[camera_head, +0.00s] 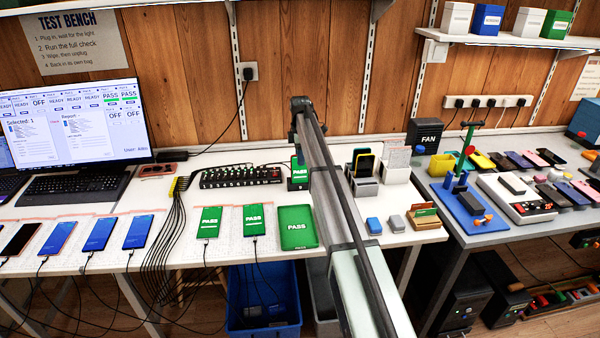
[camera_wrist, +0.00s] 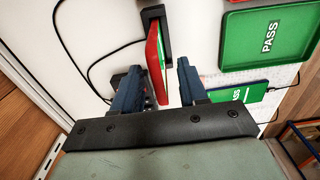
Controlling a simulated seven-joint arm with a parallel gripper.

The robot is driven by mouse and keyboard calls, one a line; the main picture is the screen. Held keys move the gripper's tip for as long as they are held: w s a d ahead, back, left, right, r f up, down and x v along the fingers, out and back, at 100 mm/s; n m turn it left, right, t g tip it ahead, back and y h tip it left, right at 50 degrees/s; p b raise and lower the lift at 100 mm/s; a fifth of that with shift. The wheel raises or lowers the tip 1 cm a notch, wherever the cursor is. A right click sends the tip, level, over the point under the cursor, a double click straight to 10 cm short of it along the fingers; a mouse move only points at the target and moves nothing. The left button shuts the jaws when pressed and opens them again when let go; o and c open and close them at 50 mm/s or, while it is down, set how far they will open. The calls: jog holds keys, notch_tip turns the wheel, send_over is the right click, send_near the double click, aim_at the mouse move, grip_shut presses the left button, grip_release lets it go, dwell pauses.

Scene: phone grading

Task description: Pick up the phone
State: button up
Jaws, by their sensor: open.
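A phone with a red edge and a lit green screen (camera_wrist: 153,66) stands upright in a black stand (camera_wrist: 154,20) in the wrist view. In the head view, the green PASS screen (camera_head: 299,169) shows just left of my arm, at the back of the white bench. My gripper (camera_wrist: 158,67) is open, with one blue-grey finger on each side of the phone as seen in the wrist view. Whether either finger touches it, I cannot tell. My fingers are hidden behind my arm in the head view.
A green PASS tray (camera_head: 297,228) and cabled phones (camera_head: 209,222) lie along the bench front. A black multi-port hub (camera_head: 241,177) stands left of the stand, with cables around. A blue bin (camera_head: 263,300) is below.

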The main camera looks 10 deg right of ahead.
aim_at(300, 171)
notch_tip(300, 171, down, 4)
jog(key=shift+w+r, duration=0.1)
jog(key=shift+r, duration=0.1)
grip_shut()
dwell(0.4)
